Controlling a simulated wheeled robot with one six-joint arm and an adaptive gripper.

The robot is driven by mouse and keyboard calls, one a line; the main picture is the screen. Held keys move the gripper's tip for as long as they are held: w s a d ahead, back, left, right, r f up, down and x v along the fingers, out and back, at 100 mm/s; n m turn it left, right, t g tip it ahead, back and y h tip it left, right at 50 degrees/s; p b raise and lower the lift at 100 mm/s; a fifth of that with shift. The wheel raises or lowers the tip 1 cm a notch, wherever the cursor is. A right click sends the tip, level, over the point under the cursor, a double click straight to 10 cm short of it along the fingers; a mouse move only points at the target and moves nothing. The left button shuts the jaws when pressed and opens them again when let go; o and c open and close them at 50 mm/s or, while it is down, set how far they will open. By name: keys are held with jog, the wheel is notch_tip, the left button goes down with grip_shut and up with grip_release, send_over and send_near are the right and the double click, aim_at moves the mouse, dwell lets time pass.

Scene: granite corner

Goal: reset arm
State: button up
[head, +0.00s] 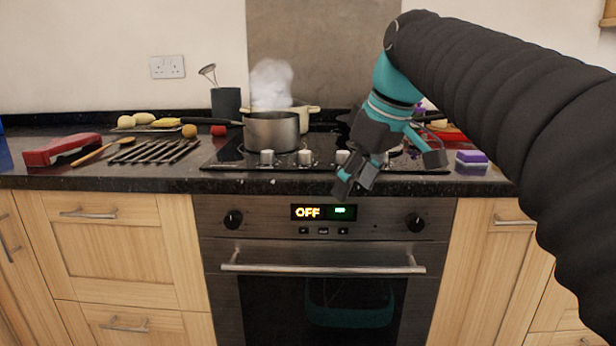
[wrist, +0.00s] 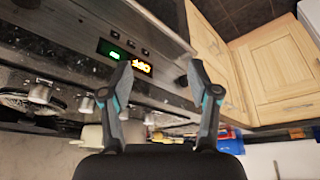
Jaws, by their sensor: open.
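My gripper (head: 358,182) hangs in front of the hob and the oven's control panel, at the end of my dark sleeved arm, which comes in from the right. In the wrist view my gripper (wrist: 158,82) has its two fingers spread apart with nothing between them. The oven panel with its lit "OFF" display (wrist: 142,66) shows beyond the fingertips. The same display (head: 308,212) is just left of and below my gripper in the head view.
A steaming metal pot (head: 272,132) stands on the black hob (head: 232,158). A red tool (head: 62,149), a wooden spoon (head: 100,152) and a dark rack (head: 155,151) lie left. A purple-and-white sponge (head: 472,158) lies right. The oven handle (head: 322,268) sticks out below.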

jog(key=s+d+f+m+t+h, duration=0.1)
jog(key=s+d+f+m, duration=0.3)
jog(key=s+f, duration=0.5)
jog(key=s+d+f+m+t+h, duration=0.1)
jog(key=s+d+f+m, duration=0.3)
jog(key=s+f, duration=0.6)
notch_tip(320, 180, down, 5)
jog(key=shift+f+m+h, duration=0.1)
jog(key=shift+m+h, duration=0.4)
